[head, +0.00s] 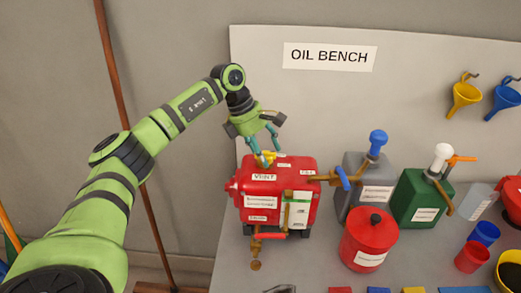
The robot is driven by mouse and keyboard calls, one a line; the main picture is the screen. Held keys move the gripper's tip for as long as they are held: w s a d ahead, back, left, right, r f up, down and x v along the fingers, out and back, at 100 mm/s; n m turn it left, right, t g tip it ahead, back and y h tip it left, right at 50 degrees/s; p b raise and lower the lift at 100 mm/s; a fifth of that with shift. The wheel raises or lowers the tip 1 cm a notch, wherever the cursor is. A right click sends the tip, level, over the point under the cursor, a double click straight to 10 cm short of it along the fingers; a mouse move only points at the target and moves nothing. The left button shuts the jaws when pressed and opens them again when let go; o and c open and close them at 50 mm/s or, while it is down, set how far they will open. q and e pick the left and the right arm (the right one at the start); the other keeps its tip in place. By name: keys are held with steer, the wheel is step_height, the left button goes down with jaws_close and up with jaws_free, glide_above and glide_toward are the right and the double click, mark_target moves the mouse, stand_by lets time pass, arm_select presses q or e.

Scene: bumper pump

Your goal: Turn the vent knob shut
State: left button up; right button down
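The red pump tank (304,171) stands on the bench, with a label reading VENT on its top left. The yellow vent knob (267,156) sits on top, just behind that label, and is partly covered by my fingers. My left gripper (269,155) reaches down from above, its two teal fingers apart, one on each side of the knob. I cannot tell whether the fingers touch the knob or how far it is turned. My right gripper is not in view.
A grey can (354,170) with a blue-topped pump and a green can (412,204) stand to the right. A red lidded pot (367,244) is in front of them. Cups crowd the far right. A backboard (325,95) rises behind the bench.

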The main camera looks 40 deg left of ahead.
arm_select(q)
steer(key=shift+w+d, duration=0.15)
steer(key=shift+d, duration=0.05)
steer(key=shift+a, duration=0.2)
steer(key=shift+a+r, duration=0.2)
steer(key=shift+r, duration=0.05)
steer(key=v, duration=1.1)
steer(key=shift+d+r, duration=0.25)
